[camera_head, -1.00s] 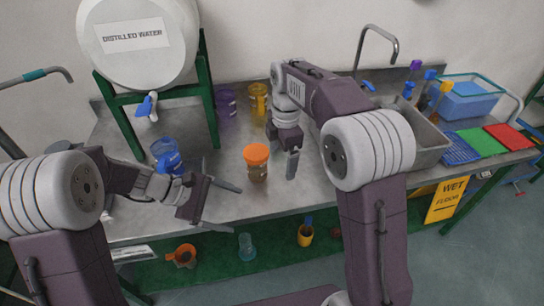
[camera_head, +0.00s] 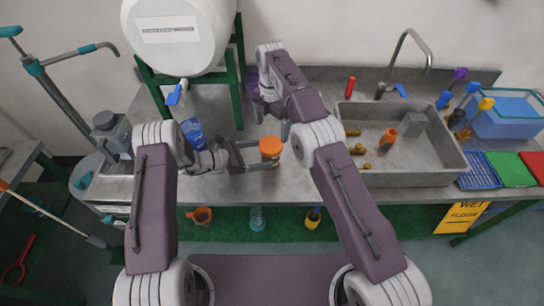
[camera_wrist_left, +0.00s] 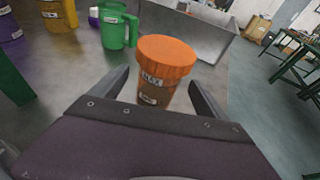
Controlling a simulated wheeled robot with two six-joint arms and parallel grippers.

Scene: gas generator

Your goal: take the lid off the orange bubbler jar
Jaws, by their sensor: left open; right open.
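The orange bubbler jar (camera_head: 270,158) stands upright on the steel counter with its orange lid (camera_head: 272,145) on. In the left wrist view the jar (camera_wrist_left: 157,94) shows a small label and its wide orange lid (camera_wrist_left: 166,55). My left gripper (camera_head: 262,155) is open, with its fingers pointing right at the jar. In the left wrist view its fingertips (camera_wrist_left: 160,85) lie one on each side of the jar's body, below the lid, with gaps showing. My right gripper (camera_head: 271,118) is open and empty, pointing down just behind the jar.
A sink (camera_head: 400,175) holding several small items lies to the right. A blue container (camera_head: 193,131) and a white water tank (camera_head: 178,35) on a green stand are to the left. The counter's front edge (camera_head: 330,200) is close.

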